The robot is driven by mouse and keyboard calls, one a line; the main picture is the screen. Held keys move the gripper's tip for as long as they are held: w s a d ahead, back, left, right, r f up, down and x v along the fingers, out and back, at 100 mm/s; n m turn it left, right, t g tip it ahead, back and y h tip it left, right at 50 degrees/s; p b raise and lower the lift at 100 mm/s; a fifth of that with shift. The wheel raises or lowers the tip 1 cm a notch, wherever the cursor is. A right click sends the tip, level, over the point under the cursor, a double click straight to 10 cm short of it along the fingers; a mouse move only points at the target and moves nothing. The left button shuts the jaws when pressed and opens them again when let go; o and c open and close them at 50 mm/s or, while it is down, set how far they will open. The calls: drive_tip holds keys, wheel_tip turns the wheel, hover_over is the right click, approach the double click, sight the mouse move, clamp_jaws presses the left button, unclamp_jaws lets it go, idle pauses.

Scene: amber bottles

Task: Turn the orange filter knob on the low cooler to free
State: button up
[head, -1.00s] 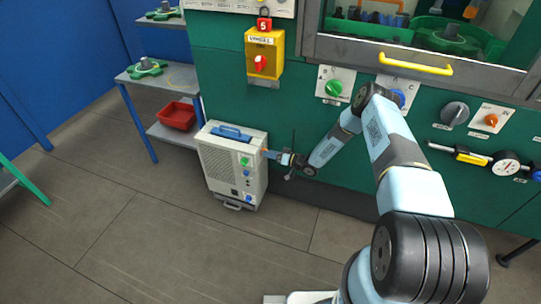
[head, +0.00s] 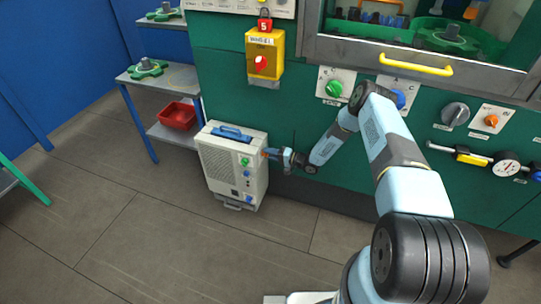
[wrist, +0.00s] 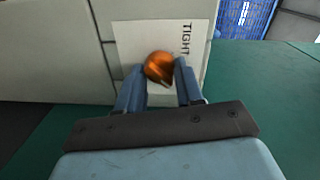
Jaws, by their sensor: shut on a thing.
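The low cooler (head: 228,170) is a pale box with a blue top handle, standing on the floor against the green machine. In the wrist view its orange filter knob (wrist: 159,66) sits on a white plate (wrist: 130,40) marked TIGHT along the right side. No "free" mark can be read. My gripper (wrist: 160,72) is shut on the knob, one blue finger on each side. In the head view my gripper (head: 272,153) reaches the cooler's right side, where the knob is mostly hidden.
The cooler's front has a green knob (head: 245,161) and a blue knob (head: 248,198). The green machine wall (head: 330,190) is close behind my gripper. A red bin (head: 176,116) sits on a shelf to the left. The floor in front is clear.

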drive_tip(key=shift+w+d+m, duration=0.15)
drive_tip(key=shift+w+m, duration=0.05)
drive_tip(key=shift+m, duration=0.2)
drive_tip(key=o, duration=1)
drive_tip(key=shift+s, duration=0.1)
